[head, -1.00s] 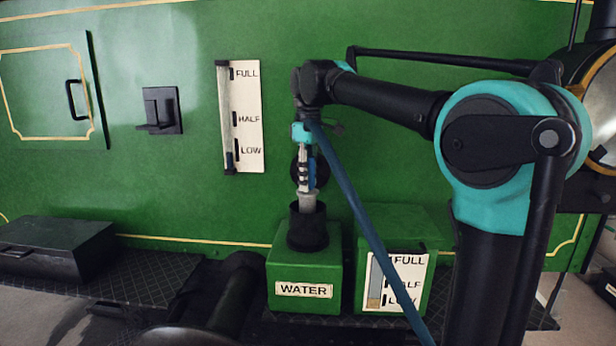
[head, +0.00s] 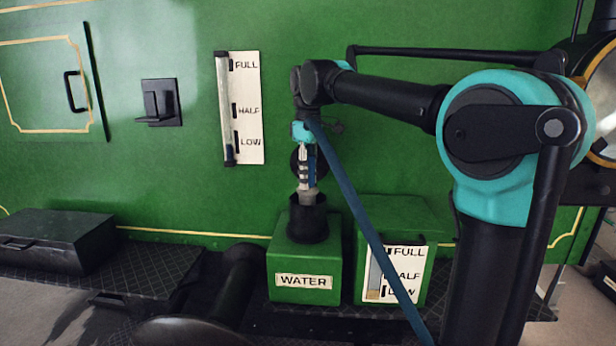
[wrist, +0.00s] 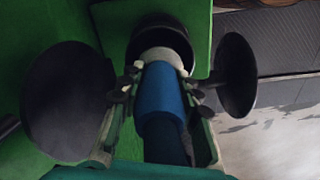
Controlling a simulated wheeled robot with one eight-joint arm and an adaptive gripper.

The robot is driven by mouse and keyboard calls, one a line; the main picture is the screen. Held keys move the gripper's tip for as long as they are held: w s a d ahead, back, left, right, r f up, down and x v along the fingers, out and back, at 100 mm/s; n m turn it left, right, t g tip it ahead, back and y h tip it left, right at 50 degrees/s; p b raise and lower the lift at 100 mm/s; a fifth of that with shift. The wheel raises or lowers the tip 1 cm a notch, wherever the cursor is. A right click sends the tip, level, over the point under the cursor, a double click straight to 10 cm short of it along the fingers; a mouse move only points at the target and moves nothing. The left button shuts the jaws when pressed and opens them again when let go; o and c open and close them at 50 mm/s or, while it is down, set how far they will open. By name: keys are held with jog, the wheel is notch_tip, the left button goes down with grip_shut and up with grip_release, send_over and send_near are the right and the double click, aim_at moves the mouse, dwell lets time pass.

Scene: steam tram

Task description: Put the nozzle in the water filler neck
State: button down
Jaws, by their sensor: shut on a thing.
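My gripper (head: 306,170) is shut on the nozzle, pointing down above the green water box (head: 285,262). The nozzle has a pale grey end (head: 307,197) and a blue body (wrist: 162,95). Its pale end is inside the mouth of the black water filler neck (head: 308,225), which stands upright on the box. The wrist view shows the pale collar within the dark rim of the neck (wrist: 145,28); the tip itself is hidden inside. A blue hose (head: 365,235) runs from the gripper down to the right.
A second green box with a level gauge (head: 396,275) stands right of the water box. The green tram wall (head: 200,195) is close behind, with a tall gauge (head: 240,108) and a black bracket (head: 161,103). A black box (head: 55,240) sits on the left running board.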

jog(key=c, duration=1)
grip_release()
notch_tip(320, 180, up, 12)
jog(key=shift+r, duration=0.1)
